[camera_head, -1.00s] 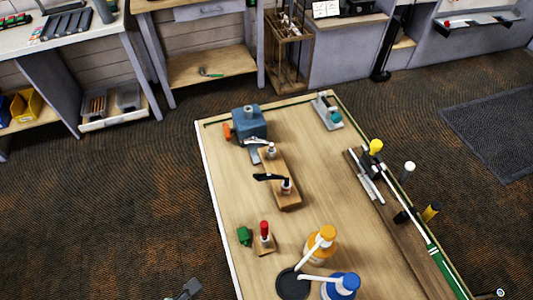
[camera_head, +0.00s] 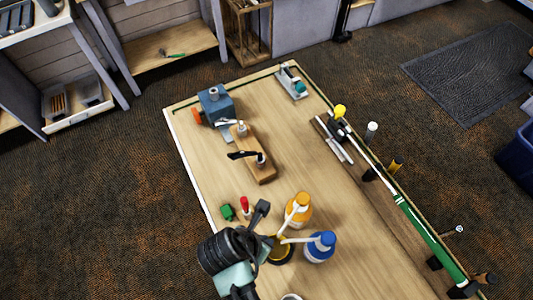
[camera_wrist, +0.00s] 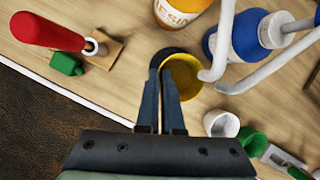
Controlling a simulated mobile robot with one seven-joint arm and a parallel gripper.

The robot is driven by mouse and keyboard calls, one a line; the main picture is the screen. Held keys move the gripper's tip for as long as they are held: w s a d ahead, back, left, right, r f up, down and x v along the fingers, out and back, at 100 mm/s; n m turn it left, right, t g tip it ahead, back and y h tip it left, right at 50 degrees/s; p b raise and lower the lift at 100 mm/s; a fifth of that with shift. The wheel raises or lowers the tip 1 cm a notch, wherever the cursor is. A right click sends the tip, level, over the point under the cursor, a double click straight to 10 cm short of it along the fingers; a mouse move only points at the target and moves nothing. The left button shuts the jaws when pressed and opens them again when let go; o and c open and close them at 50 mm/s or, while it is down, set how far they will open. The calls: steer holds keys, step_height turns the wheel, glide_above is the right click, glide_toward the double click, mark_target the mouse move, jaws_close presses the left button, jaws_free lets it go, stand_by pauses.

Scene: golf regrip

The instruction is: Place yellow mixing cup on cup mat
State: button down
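The yellow mixing cup (camera_wrist: 183,76) is seen from above in the wrist view, with its open mouth up. My gripper (camera_wrist: 161,78) has its two dark fingers close together at the cup's left side, apparently pinching its wall. The black round cup mat (camera_wrist: 163,57) shows as a dark crescent behind the cup. In the head view my gripper (camera_head: 262,232) reaches the mat beside the pump bottles, and a bit of yellow cup (camera_head: 279,246) shows over it. I cannot tell whether the cup touches the mat or is slightly above it.
An orange-yellow pump bottle (camera_head: 299,211) and a blue-white pump bottle (camera_head: 319,247) stand close by, their spouts reaching over the mat area. A white cup (camera_wrist: 221,123) and a green cup (camera_wrist: 252,140) stand to the right. A red-handled tool (camera_wrist: 48,31) stands left.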

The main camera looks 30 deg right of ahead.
mark_target(276, 248)
steer(key=shift+a+p+x, duration=0.15)
steer(key=shift+p+x, duration=0.05)
steer(key=shift+x, duration=0.7)
steer(key=shift+a+p+x, duration=0.15)
steer(key=shift+x, duration=0.7)
steer(key=shift+f, duration=0.2)
steer(key=c, duration=1.1)
jaws_free()
steer(key=shift+o, duration=0.2)
